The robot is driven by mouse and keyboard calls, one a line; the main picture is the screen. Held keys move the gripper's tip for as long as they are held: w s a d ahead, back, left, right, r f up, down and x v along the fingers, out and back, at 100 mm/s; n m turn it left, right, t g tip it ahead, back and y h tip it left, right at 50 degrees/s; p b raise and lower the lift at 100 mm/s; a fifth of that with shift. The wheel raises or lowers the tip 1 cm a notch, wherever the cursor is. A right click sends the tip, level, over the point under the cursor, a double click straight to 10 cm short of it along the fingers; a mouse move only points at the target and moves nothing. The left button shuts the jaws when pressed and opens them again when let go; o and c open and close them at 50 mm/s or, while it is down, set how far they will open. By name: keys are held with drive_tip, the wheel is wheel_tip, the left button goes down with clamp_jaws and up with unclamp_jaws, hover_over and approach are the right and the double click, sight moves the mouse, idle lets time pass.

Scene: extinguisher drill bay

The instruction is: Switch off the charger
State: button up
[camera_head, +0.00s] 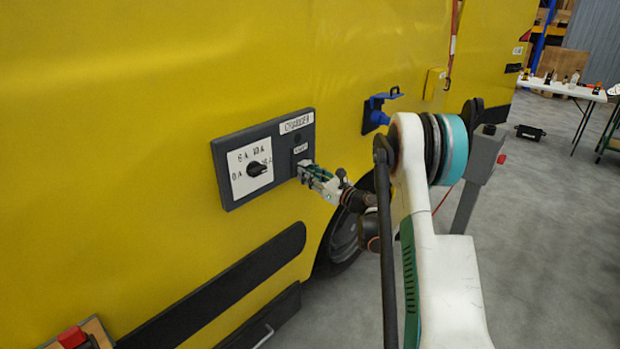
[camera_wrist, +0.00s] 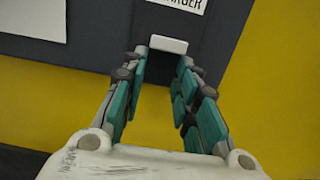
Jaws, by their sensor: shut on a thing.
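The charger is a dark grey panel (camera_head: 226,150) on the yellow vehicle side, with a "CHARGER" label (camera_head: 297,122) at its top right. Its white plate (camera_head: 241,185) carries a black rotary knob (camera_head: 257,169) with ampere markings around it; its exact setting is hard to read. The fingers hide part of the panel.
A blue socket fitting (camera_head: 377,112) and a yellow box (camera_head: 434,83) are on the vehicle side to the right. A black rail (camera_head: 225,285) runs below the panel. A grey post (camera_head: 470,180) stands at right. Open floor (camera_head: 540,240) lies beyond.

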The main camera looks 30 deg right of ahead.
drive_tip(key=o, duration=1.1)
drive_tip(key=shift+c, duration=0.2)
drive_tip(key=shift+s, duration=0.1)
drive_tip(key=v, duration=1.1)
drive_tip(key=shift+s+d, duration=0.15)
drive_tip(key=shift+s, duration=0.2)
drive_tip(key=shift+f, duration=0.1)
